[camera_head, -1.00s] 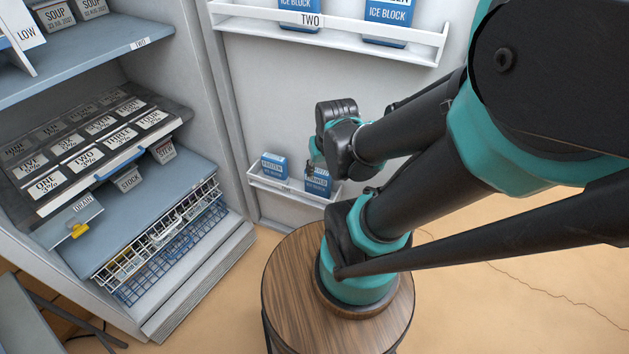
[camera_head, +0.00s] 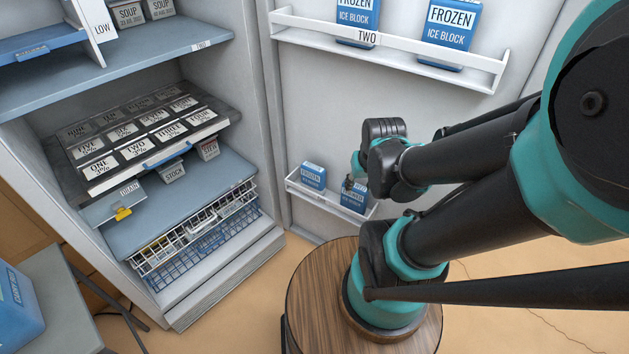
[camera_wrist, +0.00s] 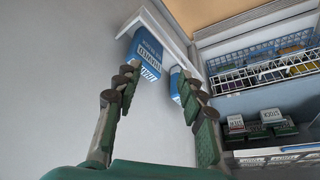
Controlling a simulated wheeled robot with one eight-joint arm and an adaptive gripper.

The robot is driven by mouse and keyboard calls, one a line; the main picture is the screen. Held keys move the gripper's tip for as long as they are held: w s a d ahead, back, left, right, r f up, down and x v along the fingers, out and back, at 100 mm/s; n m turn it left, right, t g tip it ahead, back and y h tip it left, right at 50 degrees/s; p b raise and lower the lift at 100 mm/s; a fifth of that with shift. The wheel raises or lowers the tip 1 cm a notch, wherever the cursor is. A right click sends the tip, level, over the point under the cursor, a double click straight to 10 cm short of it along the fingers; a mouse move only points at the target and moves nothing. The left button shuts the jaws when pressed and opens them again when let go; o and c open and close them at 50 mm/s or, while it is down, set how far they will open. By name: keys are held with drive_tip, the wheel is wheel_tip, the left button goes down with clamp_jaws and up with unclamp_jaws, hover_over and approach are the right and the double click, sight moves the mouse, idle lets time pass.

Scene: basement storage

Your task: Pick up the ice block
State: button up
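Several blue-and-white ice blocks stand on the fridge door. Two stand in the upper bin: a left one (camera_head: 357,18) and a right one (camera_head: 449,35). Two smaller-looking ones stand in the lower bin: a left one (camera_head: 313,175) and a right one (camera_head: 354,199). My gripper (camera_head: 357,176) is at the lower bin, by the right block and partly over it. In the wrist view my gripper (camera_wrist: 156,80) is open, its fingers apart. One ice block (camera_wrist: 146,56) shows beyond the gap, and another (camera_wrist: 175,84) is partly behind the right-hand finger. I see no grip on either.
The lower door bin (camera_head: 306,191) has a raised front rail. The upper bin (camera_head: 400,51) is above my arm. The open fridge at left holds a tray of labelled boxes (camera_head: 150,136) and a wire basket (camera_head: 196,231). A round wooden stool (camera_head: 318,292) stands below my arm.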

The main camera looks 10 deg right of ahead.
drive_tip(key=shift+o, duration=0.6)
drive_tip(key=shift+o, duration=1.2)
drive_tip(key=shift+w, duration=0.1)
drive_tip(key=o, duration=1)
drive_tip(key=w+a+r+m, duration=0.1)
drive_tip(key=w+a, duration=0.1)
drive_tip(key=w, duration=0.1)
drive_tip(key=w+a+m, duration=0.1)
drive_tip(key=w+a, duration=0.1)
drive_tip(key=w, duration=0.1)
drive_tip(key=w+a+r+m+h, duration=0.1)
drive_tip(key=w+a, duration=0.1)
drive_tip(key=w, duration=0.2)
drive_tip(key=shift+r+m+g, duration=0.35)
drive_tip(key=shift+m+g, duration=0.05)
drive_tip(key=shift+o, duration=0.2)
drive_tip(key=m+h, duration=0.2)
drive_tip(key=m, duration=0.2)
approach(313, 167)
drive_tip(key=x, duration=0.5)
drive_tip(key=shift+w+a, duration=0.15)
drive_tip(key=shift+a, duration=0.05)
drive_tip(key=shift+x, duration=2.75)
